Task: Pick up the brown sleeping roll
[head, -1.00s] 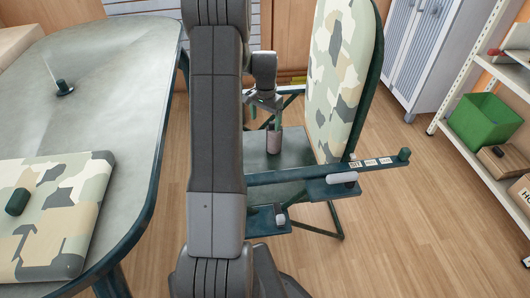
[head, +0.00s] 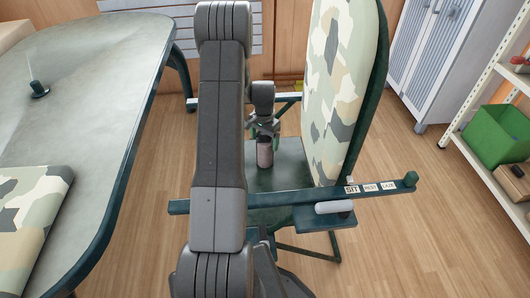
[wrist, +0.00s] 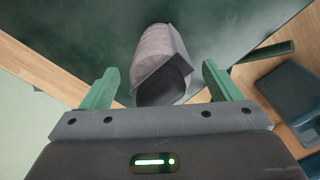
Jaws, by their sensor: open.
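The brown sleeping roll (head: 265,153) is a short grey-brown cylinder standing on the dark green seat plate (head: 285,173) of a folding chair. In the wrist view the roll (wrist: 150,52) shows a pinkish-brown side and a dark end with a grey flap. My gripper (head: 264,134) points down at the roll's top end. In the wrist view its two green fingers (wrist: 160,72) are spread apart, one on each side of the roll, with visible gaps. The roll is not gripped.
A camouflage backrest (head: 338,85) rises close to the right of my gripper. A labelled green bar (head: 380,187) and a side tray (head: 310,218) with a pale cylinder (head: 335,207) lie in front. A large green table (head: 85,95) stands left. Open wooden floor lies right.

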